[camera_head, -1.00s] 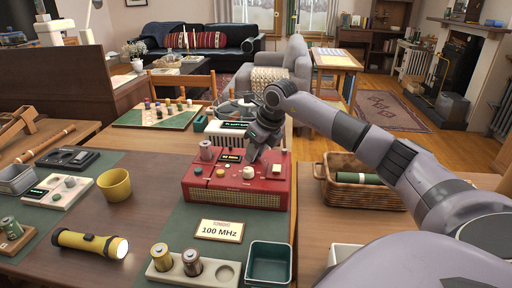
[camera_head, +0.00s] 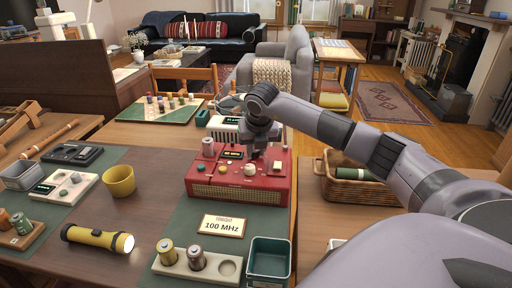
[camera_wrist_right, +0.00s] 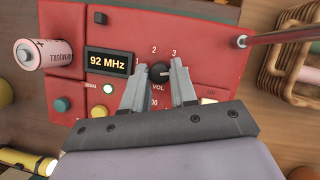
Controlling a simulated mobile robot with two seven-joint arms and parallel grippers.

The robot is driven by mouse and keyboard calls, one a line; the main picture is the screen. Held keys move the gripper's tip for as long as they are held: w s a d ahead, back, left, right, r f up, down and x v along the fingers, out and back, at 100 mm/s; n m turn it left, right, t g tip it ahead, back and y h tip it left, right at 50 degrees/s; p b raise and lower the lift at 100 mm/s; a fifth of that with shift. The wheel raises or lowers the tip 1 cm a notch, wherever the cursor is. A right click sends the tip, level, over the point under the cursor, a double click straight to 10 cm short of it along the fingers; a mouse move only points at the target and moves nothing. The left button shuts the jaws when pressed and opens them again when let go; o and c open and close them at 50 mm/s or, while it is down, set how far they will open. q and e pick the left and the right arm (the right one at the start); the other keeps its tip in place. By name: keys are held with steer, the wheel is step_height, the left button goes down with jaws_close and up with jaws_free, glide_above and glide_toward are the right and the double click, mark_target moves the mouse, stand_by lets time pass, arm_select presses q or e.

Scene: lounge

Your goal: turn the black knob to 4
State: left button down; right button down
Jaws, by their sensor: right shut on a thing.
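A red radio (camera_head: 240,187) stands on the table's green mat. In the right wrist view its front panel (camera_wrist_right: 190,25) shows a small black knob (camera_wrist_right: 159,74), with the numbers 1, 2 and 3 around it and "VOL" below. My right gripper (camera_wrist_right: 158,80) is shut on the black knob, one finger on each side. A 4 is not visible; the fingers and gripper body cover part of the scale. In the head view my right gripper (camera_head: 257,150) points down at the radio and hides the knob. My left gripper is not in view.
A lit display (camera_wrist_right: 107,63) reads 92 MHz. A battery (camera_wrist_right: 45,55) stands at the panel's left, and a metal rod (camera_wrist_right: 280,34) is at its right. A "100 MHz" card (camera_head: 223,226) lies in front, near a battery holder (camera_head: 172,268) and teal bin (camera_head: 269,258).

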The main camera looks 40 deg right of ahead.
steer(key=shift+r, duration=0.1)
stand_by(0.4)
steer(key=c, duration=0.9)
jaws_free()
steer(key=v, duration=0.7)
steer(key=shift+r, duration=0.1)
